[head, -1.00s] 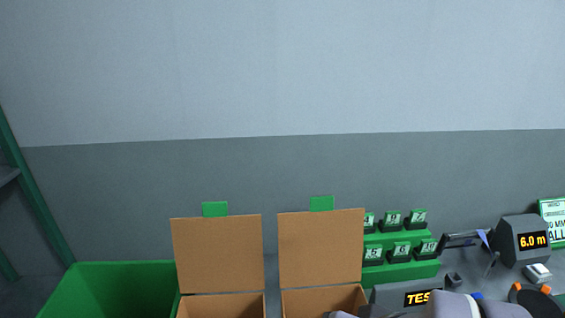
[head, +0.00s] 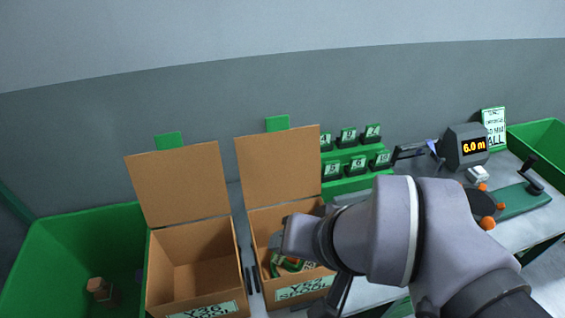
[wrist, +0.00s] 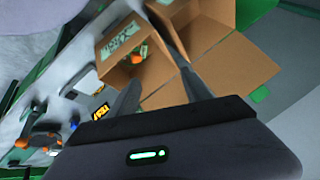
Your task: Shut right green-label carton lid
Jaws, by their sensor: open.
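The right carton (head: 252,262) is brown cardboard with a green-edged label (head: 304,285) on its front. Its lid (head: 278,165) stands open, tilted back, with a green tab (head: 278,123) on its top edge. Green, white and orange items (head: 290,264) lie inside, partly hidden by my arm. My gripper (wrist: 160,78) is open and empty; in the head view it is over the right carton's opening, its fingertips hard to make out. The wrist view shows both fingers apart, in front of the right carton (wrist: 107,70) and its lid (wrist: 166,96).
The left carton (head: 160,265) also has its lid (head: 180,185) open and looks empty. A green bin (head: 45,250) stands at the far left. Behind the right carton is a green rack (head: 345,188) of numbered cards. A 6.0 m display (head: 466,147) stands further right.

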